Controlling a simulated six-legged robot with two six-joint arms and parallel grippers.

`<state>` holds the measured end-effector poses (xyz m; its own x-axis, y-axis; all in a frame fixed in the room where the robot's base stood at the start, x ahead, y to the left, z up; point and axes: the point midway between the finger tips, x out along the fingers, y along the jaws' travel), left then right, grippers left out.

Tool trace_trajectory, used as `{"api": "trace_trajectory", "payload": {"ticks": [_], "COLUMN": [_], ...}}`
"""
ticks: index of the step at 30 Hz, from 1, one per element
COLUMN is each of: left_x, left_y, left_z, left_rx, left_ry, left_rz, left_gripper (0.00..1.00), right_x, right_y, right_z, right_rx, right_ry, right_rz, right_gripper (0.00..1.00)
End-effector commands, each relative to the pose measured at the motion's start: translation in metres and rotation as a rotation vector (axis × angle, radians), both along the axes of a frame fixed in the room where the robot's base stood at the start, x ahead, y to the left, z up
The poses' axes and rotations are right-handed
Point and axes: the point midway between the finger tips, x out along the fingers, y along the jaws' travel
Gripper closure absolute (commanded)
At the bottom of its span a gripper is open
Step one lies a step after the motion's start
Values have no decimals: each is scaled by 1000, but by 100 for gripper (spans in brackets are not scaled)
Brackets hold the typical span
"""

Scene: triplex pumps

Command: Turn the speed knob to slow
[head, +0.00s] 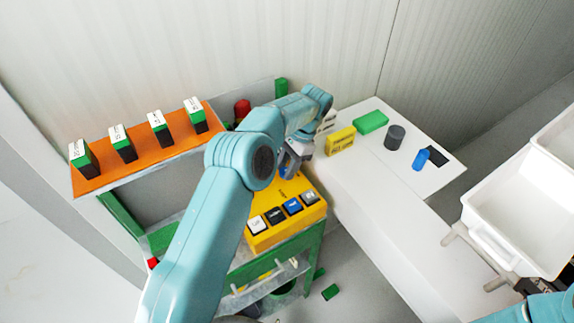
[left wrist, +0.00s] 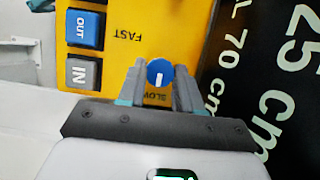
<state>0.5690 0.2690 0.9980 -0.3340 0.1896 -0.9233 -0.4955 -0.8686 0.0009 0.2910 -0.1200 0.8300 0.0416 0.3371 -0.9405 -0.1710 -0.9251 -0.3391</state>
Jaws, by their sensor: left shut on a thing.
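The blue speed knob (left wrist: 159,73) sits on the yellow control panel in the left wrist view. A short white mark on it points down toward the partly covered word SLOW, with FAST printed above to the left. My left gripper (left wrist: 160,80) has one finger on each side of the knob and is shut on it. In the head view my left gripper (head: 290,165) is at the upper part of the yellow panel (head: 306,220), and my arm and gripper mostly hide the knob. My right gripper does not show; only part of my right arm is at the bottom right corner.
White, black, blue and grey buttons line the panel's front, including the OUT button (left wrist: 84,29) and IN button (left wrist: 83,73). An orange shelf (head: 140,165) with labelled blocks is at left. A white table (head: 385,190) holds yellow, green, grey and blue pieces. White bins (head: 515,215) stand at right.

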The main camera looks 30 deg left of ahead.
Motion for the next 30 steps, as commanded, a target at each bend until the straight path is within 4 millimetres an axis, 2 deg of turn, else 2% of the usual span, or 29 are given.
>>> {"api": "trace_trajectory", "payload": {"ticks": [10,11,12,13,23,30], "left_x": [1,1,1,1,0,-2], "left_y": [1,1,1,1,0,-3], "left_z": [3,3,3,2,3,29], "left_rx": [2,2,2,2,1,0], "left_ry": [-7,-7,-7,-6,-3,-6], "left_rz": [4,4,4,3,2,3], "left_gripper": [96,59,46,40,40,40], "right_x": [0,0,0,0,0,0], "right_y": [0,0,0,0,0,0], "right_z": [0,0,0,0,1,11], "right_rx": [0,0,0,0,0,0], "right_ry": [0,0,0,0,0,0], "right_rz": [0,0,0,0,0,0], "right_gripper": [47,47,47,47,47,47]}}
